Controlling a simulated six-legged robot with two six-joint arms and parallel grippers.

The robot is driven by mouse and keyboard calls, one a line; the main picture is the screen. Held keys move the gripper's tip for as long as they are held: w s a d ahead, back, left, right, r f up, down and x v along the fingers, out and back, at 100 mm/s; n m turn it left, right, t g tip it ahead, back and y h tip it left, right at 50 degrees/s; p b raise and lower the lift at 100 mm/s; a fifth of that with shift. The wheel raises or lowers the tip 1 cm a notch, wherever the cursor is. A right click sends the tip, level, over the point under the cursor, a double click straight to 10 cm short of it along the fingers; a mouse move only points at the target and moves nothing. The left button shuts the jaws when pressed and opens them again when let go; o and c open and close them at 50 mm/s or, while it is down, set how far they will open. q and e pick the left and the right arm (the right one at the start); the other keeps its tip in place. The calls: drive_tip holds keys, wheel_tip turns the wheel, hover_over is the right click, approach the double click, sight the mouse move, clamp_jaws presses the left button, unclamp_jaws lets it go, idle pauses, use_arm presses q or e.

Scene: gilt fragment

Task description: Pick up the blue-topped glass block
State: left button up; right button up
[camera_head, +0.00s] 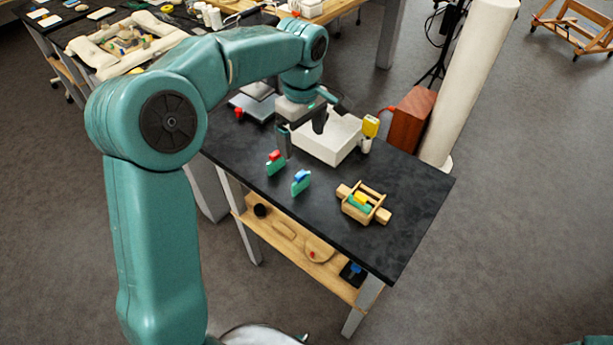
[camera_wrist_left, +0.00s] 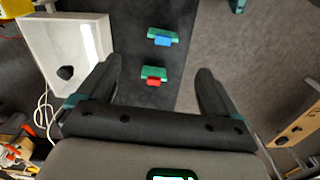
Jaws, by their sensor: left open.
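The blue-topped glass block (camera_head: 300,182) has a green body and stands on the black table near its front edge. It also shows in the left wrist view (camera_wrist_left: 162,38), beyond the fingertips and apart from them. My left gripper (camera_head: 302,132) is open and empty above the table, behind the blocks in the head view. In the left wrist view, the red-topped green block (camera_wrist_left: 154,74) appears between the spread fingers (camera_wrist_left: 159,69); in the head view, this block (camera_head: 275,163) stands left of the blue-topped one. My right gripper is not in view.
A wooden holder (camera_head: 363,203) with yellow and green pieces sits to the right. Dark table surface between the blue-topped block and the holder is clear.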

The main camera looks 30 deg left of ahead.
sight(301, 174)
use_arm(q)
drive_tip(key=f, duration=0.1)
drive_tip(key=s+f, duration=0.1)
drive_tip(key=f, duration=0.1)
drive_tip(key=shift+s+a, duration=0.15)
drive_tip(key=shift+a, duration=0.1)
drive_tip(key=f, duration=0.7)
drive_tip(key=shift+w+d, duration=0.1)
drive_tip(key=shift+w, duration=0.15)
drive_tip(key=shift+s+f, duration=0.15)
drive_tip(key=shift+s, duration=0.05)
drive_tip(key=shift+f+p, duration=0.25)
drive_tip(key=shift+p, duration=0.05)
drive_tip(key=f, duration=0.2)
drive_tip(key=f+p, duration=0.1)
drive_tip(key=f, duration=0.1)
drive_tip(key=shift+w, duration=0.35)
drive_tip(key=shift+s+f, duration=0.15)
drive_tip(key=shift+f, duration=0.3)
drive_tip(key=shift+c, duration=0.3)
drive_tip(key=c, duration=1)
drive_tip(key=shift+c, duration=0.4)
